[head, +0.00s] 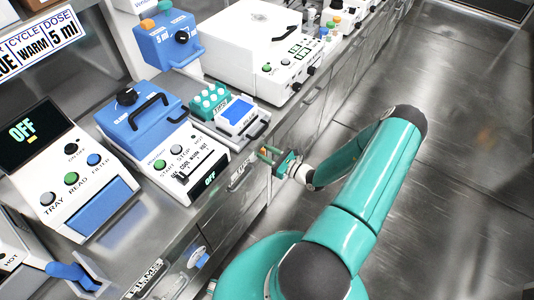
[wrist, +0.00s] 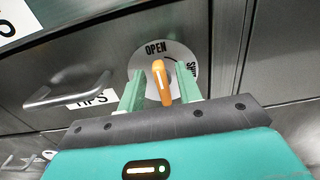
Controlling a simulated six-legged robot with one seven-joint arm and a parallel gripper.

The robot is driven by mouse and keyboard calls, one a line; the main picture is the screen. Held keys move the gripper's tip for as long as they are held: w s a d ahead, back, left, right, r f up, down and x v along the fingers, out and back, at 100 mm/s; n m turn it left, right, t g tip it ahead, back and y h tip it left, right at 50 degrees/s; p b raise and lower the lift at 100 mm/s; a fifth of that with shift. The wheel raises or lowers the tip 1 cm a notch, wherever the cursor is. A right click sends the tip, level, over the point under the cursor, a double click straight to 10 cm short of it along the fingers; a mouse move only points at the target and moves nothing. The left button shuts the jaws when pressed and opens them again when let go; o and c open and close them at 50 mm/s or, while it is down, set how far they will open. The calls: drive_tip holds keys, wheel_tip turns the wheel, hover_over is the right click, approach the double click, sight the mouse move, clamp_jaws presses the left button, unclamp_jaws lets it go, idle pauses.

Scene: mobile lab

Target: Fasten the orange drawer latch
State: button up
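The plate reads OPEN at the top and SHUT, partly covered, at the right, with a curved arrow between. The lever stands nearly upright, its upper end under OPEN. My gripper (wrist: 160,74) is open, its two green fingers on either side of the lever, with a visible gap on both sides. In the head view my gripper (head: 284,163) is at the drawer fronts below the bench edge.
A metal bar handle (wrist: 68,92) and a TIPS label (wrist: 92,99) are on the drawer front left of the latch. In the head view, lab machines, including a white and blue one (head: 160,140), fill the bench above. The floor (head: 460,140) at the right is clear.

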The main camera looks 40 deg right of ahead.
drive_tip(key=shift+c, duration=0.4)
clamp_jaws()
drive_tip(key=shift+m, duration=0.4)
drive_tip(key=m, duration=0.5)
drive_tip(key=d+f+m, duration=0.1)
drive_tip(key=m, duration=1.1)
drive_tip(key=shift+w+d+f, duration=0.35)
drive_tip(key=shift+f, duration=0.05)
